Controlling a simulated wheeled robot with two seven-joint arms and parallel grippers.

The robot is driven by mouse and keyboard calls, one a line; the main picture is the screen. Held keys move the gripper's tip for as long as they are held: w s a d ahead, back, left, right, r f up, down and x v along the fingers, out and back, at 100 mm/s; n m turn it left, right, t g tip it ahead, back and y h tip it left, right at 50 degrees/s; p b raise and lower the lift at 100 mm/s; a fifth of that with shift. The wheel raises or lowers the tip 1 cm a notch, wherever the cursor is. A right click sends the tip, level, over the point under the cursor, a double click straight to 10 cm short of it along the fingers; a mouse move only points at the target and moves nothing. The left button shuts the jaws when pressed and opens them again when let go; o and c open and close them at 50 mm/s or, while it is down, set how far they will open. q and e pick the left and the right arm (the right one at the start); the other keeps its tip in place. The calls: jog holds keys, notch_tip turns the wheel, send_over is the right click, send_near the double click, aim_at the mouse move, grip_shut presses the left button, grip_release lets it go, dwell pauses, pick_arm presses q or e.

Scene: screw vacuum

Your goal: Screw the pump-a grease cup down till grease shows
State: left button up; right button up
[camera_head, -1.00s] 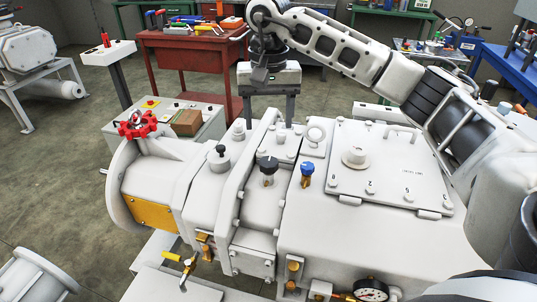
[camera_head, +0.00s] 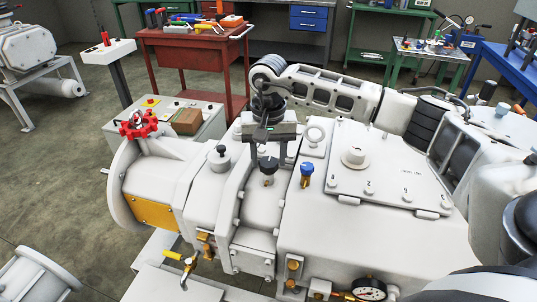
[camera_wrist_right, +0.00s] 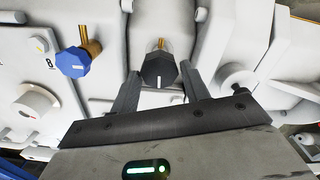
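Two grease-cup-like knobs on brass stems stand on the white machine: a black faceted knob (camera_head: 268,165) and, to its right, a blue knob (camera_head: 307,169). I cannot read which one is pump-a. My right gripper (camera_head: 268,160) points down over the black knob, with its fingers open. In the right wrist view the black knob (camera_wrist_right: 158,69) sits ahead of and between the open fingertips (camera_wrist_right: 160,78), with gaps on both sides. The blue knob (camera_wrist_right: 74,61) is to its left there, clear of the fingers. No grease is visible. My left gripper is not in view.
The white machine (camera_head: 340,230) fills the middle. A red handwheel (camera_head: 138,125) stands at its left, and a small black-topped knob (camera_head: 221,152) beside the black one. A bolted cover plate (camera_head: 385,165) lies right, with a gauge (camera_head: 370,288) below. A red tool cart (camera_head: 190,45) stands behind.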

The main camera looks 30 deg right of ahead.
jog(key=c, duration=0.5)
jog(key=shift+m, duration=0.3)
jog(key=m+b, duration=0.1)
jog(key=m, duration=0.4)
jog(key=shift+d+b, duration=0.1)
jog(key=shift+b, duration=0.2)
jog(key=m, duration=0.6)
jog(key=shift+s+r, duration=0.1)
jog(key=shift+s, duration=0.05)
jog(key=shift+b, duration=0.3)
jog(key=o, duration=1)
